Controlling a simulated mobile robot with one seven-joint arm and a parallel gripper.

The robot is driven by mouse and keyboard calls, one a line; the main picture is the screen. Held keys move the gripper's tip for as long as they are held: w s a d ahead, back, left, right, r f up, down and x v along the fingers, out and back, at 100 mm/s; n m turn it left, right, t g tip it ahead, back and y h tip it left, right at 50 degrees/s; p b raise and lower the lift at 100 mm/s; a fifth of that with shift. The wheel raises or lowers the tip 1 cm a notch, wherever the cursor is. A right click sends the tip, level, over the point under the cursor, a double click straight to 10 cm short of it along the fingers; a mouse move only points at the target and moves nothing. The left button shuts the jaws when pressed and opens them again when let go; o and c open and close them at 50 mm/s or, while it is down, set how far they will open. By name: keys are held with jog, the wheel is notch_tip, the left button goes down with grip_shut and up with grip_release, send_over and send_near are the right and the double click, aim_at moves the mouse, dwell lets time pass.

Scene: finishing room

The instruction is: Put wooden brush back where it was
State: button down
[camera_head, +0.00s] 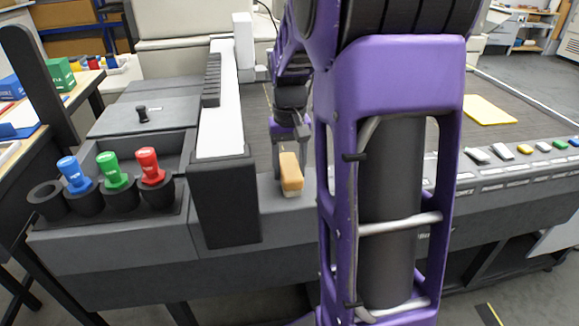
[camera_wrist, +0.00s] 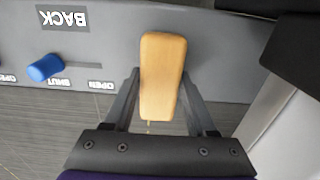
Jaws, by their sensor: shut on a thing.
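The wooden brush (camera_head: 291,174) is a light tan block with a pale lower side. In the head view it is at the front edge of the grey machine, just right of the white-topped bar. My gripper (camera_head: 287,147) is at its far end, partly hidden behind my purple arm. In the wrist view the brush (camera_wrist: 162,75) points away from my gripper (camera_wrist: 158,100), with one finger on each side, shut on it. The brush lies across the grey front ledge in that view. I cannot tell whether it touches the surface.
A white-topped bar (camera_head: 221,110) stands close left of the brush. Blue (camera_head: 75,174), green (camera_head: 113,170) and red (camera_head: 150,167) handled things stand in black holders at left. A blue slider knob (camera_wrist: 45,67) is beside the brush, near a "BACK" label. A yellow sheet (camera_head: 489,110) lies at right.

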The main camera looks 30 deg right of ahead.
aim_at(290, 166)
jog(key=shift+c, duration=1)
grip_release()
jog(key=shift+f, duration=0.1)
notch_tip(290, 166, up, 12)
jog(key=p, duration=0.2)
jog(key=shift+r, duration=0.2)
